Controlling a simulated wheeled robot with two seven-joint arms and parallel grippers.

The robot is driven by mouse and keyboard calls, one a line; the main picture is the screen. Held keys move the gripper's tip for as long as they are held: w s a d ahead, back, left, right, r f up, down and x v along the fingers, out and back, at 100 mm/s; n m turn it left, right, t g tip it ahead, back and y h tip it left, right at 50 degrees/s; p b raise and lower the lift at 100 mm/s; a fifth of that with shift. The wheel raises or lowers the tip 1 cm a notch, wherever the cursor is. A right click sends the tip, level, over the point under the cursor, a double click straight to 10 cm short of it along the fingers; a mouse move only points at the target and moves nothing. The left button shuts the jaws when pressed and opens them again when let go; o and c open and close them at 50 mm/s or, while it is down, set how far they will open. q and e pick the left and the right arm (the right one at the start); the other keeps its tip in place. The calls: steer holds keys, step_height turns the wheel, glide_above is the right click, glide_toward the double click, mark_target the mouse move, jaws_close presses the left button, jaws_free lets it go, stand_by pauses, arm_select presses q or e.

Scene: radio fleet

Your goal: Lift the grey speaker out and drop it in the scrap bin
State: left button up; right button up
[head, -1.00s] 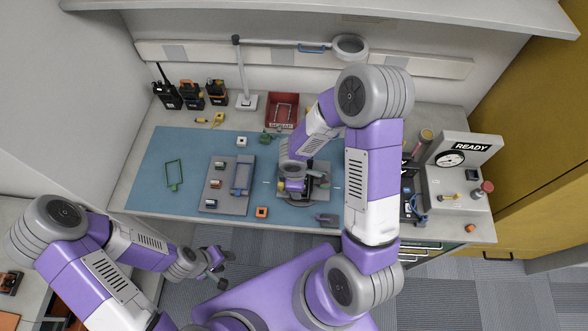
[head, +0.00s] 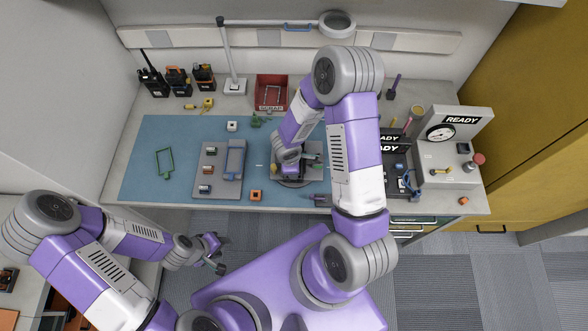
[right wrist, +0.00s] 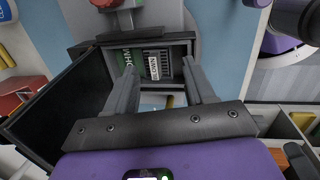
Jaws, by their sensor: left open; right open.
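My right gripper (right wrist: 159,66) is open, its two fingers reaching into an open black radio housing (right wrist: 82,92) in the right wrist view. Between and beyond the fingertips are a green board (right wrist: 128,60) with lettering and a grey slatted part with a white label, probably the grey speaker (right wrist: 158,56). I cannot tell whether the fingers touch it. My left gripper (head: 215,255) is open and empty, off the bench's front edge.
A grey tray (head: 210,188) with small parts lies on the blue mat (head: 140,180), left of the stand. Several radios (head: 178,82) and a magnifier lamp (head: 235,86) stand at the back. A test gauge (head: 440,132) is at right.

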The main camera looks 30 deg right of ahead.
steer(key=shift+s+d+f, duration=0.1)
steer(key=shift+s+f, duration=0.25)
steer(key=shift+f, duration=0.3)
jaws_close()
steer(key=shift+w+d+f, duration=0.2)
steer(key=shift+w+f, duration=0.05)
steer(key=shift+w, duration=0.2)
steer(key=shift+s+a+r, duration=0.1)
steer(key=shift+s, duration=0.05)
